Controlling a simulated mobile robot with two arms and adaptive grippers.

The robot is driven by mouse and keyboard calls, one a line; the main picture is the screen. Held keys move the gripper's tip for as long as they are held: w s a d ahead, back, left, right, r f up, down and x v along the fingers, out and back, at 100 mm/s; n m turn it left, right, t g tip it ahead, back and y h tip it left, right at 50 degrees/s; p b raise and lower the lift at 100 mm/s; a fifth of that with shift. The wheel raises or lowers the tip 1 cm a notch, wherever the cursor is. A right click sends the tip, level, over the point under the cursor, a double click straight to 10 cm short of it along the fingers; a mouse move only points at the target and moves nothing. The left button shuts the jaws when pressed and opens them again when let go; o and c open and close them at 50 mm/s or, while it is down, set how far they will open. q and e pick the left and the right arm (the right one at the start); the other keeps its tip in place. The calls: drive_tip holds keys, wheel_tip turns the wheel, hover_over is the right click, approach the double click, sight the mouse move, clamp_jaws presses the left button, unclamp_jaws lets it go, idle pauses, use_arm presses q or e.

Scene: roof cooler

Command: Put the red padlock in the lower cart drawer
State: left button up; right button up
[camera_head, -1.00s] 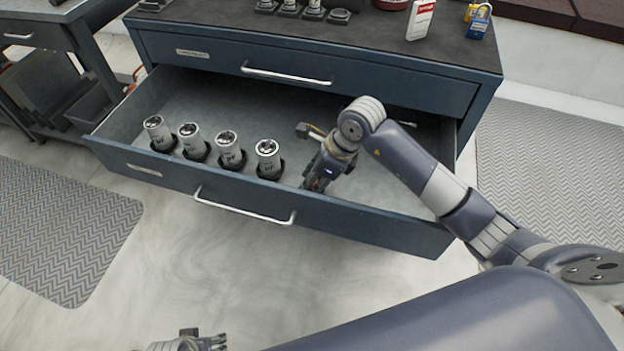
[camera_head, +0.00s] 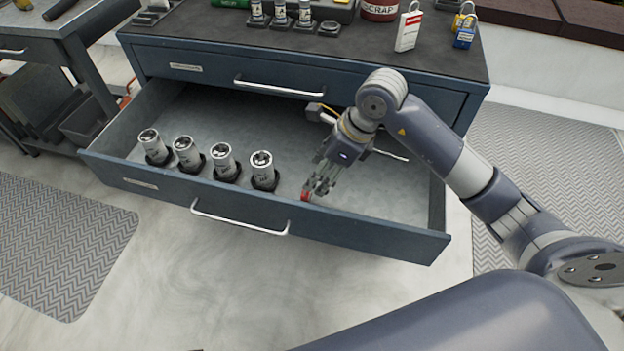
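The lower cart drawer (camera_head: 345,226) is pulled out. My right gripper (camera_head: 318,190) points down inside it, close behind the front wall and right of the cans. A small red piece (camera_head: 305,197), which looks like the red padlock, shows at the fingertips beside the drawer's front edge. Most of it is hidden by the fingers or too small to make out. I cannot tell whether the fingers hold it or are apart from it. My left gripper is out of view.
Several silver cans in black holders, such as this can (camera_head: 262,170), stand along the drawer's front left. The drawer floor is bare behind them and at right. The cart top (camera_head: 360,50) holds a red-and-white padlock (camera_head: 408,27), a blue padlock (camera_head: 465,33) and a scrap bin (camera_head: 379,9).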

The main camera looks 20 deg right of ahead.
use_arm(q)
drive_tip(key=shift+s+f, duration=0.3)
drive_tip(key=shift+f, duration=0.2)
use_arm(e)
drive_tip(key=shift+v, duration=1.4)
